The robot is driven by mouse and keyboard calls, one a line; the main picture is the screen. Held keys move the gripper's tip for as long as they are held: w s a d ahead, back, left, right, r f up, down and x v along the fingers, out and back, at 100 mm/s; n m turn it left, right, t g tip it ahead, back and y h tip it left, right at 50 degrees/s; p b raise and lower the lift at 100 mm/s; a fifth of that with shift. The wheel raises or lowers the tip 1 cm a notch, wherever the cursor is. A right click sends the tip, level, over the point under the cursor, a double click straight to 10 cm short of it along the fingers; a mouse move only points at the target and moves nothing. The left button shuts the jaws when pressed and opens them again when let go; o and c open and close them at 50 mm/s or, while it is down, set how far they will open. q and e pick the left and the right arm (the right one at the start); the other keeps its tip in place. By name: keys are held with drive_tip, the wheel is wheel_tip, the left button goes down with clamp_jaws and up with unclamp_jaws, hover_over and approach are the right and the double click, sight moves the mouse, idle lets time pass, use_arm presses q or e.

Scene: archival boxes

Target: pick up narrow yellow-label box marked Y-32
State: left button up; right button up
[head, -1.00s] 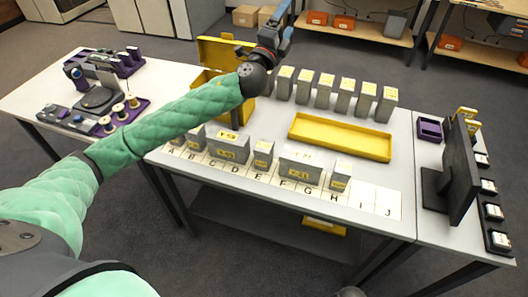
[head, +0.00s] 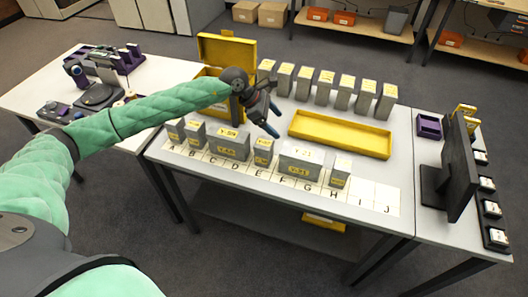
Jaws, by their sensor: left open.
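Narrow grey boxes with yellow labels stand in the front row: a pair at the left, one (head: 263,151) near the middle and one (head: 340,172) near the letter H. I cannot read which of them is marked Y-32. Wider boxes stand among them, one (head: 300,164) with a label that looks like Y-31. A back row of several narrow grey boxes (head: 324,87) has yellow labels on top. My left gripper (head: 276,120) is open and empty, above the table between the two rows, just behind the middle narrow box. My right gripper is not in view.
A shallow yellow tray (head: 340,134) lies right of my left gripper. An open yellow box (head: 226,48) stands at the back left. A lettered strip (head: 375,198) runs along the front, bare at I and J. A dark monitor (head: 462,165) stands at the right.

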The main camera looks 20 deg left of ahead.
sight(263, 142)
use_arm(q)
drive_tip(key=a+f+y, duration=0.1)
drive_tip(key=s+a+m+g+y, duration=0.1)
drive_tip(key=s+a+f+m, duration=0.1)
drive_tip(key=a, duration=0.1)
drive_tip(key=shift+s+f+g+y, duration=0.25)
drive_tip(key=shift+f+g+y, duration=0.05)
drive_tip(key=shift+f+y, duration=0.1)
drive_tip(key=shift+s+a, duration=0.15)
drive_tip(key=shift+s+f+m, duration=0.1)
drive_tip(key=shift+f+m, duration=0.15)
drive_tip(key=shift+m, duration=0.05)
drive_tip(key=shift+p+x, duration=0.65)
drive_tip(key=shift+x, duration=0.45)
drive_tip(key=p+x, duration=0.1)
drive_tip(key=x, duration=0.1)
drive_tip(key=p+x, duration=0.1)
drive_tip(key=p, duration=0.1)
drive_tip(key=shift+s+f, duration=0.4)
drive_tip(key=shift+d+f, duration=0.3)
drive_tip(key=shift+f, duration=0.4)
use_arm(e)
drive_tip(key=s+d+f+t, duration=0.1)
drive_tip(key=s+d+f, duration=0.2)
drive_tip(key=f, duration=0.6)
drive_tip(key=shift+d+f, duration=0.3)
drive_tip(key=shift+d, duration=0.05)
use_arm(q)
drive_tip(key=shift+c, duration=0.2)
